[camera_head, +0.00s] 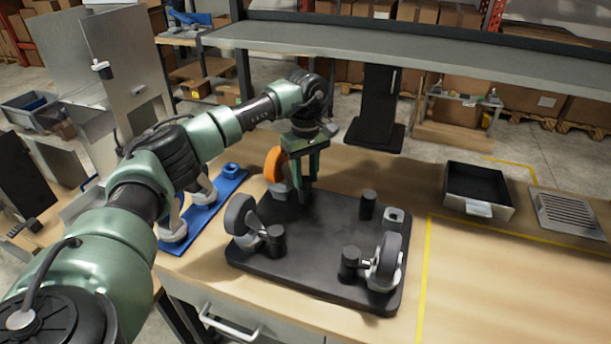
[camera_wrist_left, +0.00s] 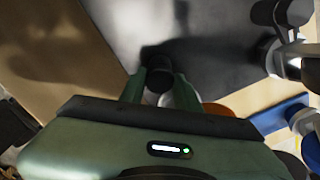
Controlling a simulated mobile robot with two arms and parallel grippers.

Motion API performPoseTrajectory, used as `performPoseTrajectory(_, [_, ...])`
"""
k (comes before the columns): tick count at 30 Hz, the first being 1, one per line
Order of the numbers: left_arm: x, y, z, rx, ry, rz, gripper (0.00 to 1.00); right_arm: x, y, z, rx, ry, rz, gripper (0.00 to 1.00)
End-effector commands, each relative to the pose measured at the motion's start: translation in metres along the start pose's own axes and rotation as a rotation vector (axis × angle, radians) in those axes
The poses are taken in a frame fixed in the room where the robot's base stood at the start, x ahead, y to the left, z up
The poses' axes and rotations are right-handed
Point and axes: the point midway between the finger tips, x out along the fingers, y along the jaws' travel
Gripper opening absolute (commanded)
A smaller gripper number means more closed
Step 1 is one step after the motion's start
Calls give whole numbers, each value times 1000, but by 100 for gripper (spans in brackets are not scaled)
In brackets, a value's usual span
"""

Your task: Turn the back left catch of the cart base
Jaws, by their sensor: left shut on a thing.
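The cart base (camera_head: 300,268) is a black plate lying on the wooden table. It carries a caster with an orange wheel (camera_head: 273,166) at its back left and grey-wheeled casters at the front left (camera_head: 238,214) and front right (camera_head: 389,261). Black catches stand at front left (camera_head: 275,241), front right (camera_head: 349,263) and back right (camera_head: 367,205). My left gripper (camera_head: 304,187) points down at the back left corner. It is shut on the back left catch (camera_wrist_left: 158,80), a dark round knob between the fingers in the wrist view. In the head view the gripper hides this catch.
A small grey square mount (camera_head: 394,216) without a wheel sits at the back right. A blue tray (camera_head: 207,217) with casters lies left of the base. A black bin (camera_head: 478,188) and a grate (camera_head: 567,213) stand at right. A grey shelf (camera_head: 420,52) spans behind.

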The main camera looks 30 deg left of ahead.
Motion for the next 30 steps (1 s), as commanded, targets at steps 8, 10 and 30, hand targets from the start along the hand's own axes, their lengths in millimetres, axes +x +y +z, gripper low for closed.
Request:
performPoseTrajectory(8, [0,0,1,105,-2,1,0,1,0,0,0,0,0,36])
performPoseTrajectory(10, [0,0,1,118,-2,1,0,1,0,0,0,0,0,36])
performPoseTrajectory(30, [0,0,1,132,-1,0,54,1,0,0,0,0,0,36])
